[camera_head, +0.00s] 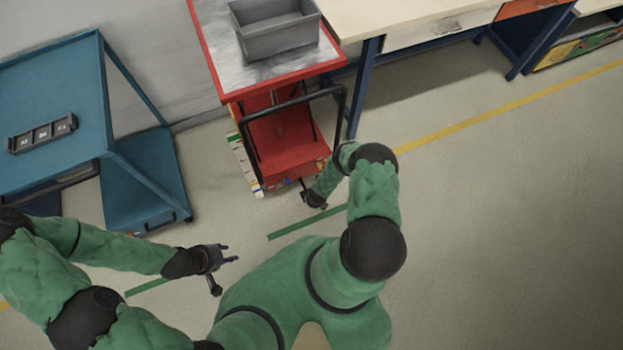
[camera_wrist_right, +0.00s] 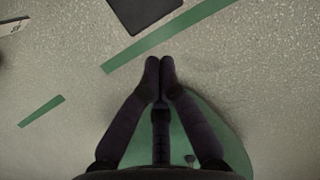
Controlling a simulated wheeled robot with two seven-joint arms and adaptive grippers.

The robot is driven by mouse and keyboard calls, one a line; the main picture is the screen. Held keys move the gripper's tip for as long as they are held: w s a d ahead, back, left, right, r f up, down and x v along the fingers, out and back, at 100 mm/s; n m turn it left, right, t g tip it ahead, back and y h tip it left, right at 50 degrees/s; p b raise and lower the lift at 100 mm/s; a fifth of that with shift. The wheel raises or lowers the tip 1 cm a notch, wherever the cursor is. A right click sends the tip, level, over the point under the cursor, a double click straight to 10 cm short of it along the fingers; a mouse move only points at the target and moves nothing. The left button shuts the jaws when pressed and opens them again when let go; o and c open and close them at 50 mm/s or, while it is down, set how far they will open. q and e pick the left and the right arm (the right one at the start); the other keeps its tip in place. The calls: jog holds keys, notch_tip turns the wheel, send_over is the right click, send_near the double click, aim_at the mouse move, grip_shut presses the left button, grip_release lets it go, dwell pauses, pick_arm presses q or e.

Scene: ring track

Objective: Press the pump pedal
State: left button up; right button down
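The red lift cart (camera_head: 287,140) stands ahead of me with a black push handle. A flat dark plate (camera_wrist_right: 145,12), which looks like the pump pedal, shows at the top of the right wrist view, beyond the fingertips and apart from them in the picture. My right gripper (camera_head: 316,200) is low in front of the cart, partly hidden by my arm in the head view. Its fingers (camera_wrist_right: 160,62) are together with nothing between them in the right wrist view. Its height above the floor is unclear. My left gripper (camera_head: 232,254) is open and empty over the floor.
A grey bin (camera_head: 275,30) sits on the cart top. A blue cart (camera_head: 140,150) with a dark tray (camera_head: 43,135) stands at the left. A workbench (camera_head: 400,15) is behind right. Green floor strips (camera_head: 290,229) lie before the cart. The floor at the right is clear.

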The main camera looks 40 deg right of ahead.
jog(key=shift+s+p+v, duration=0.25)
jog(key=shift+p+v, duration=0.2)
jog(key=shift+v, duration=0.95)
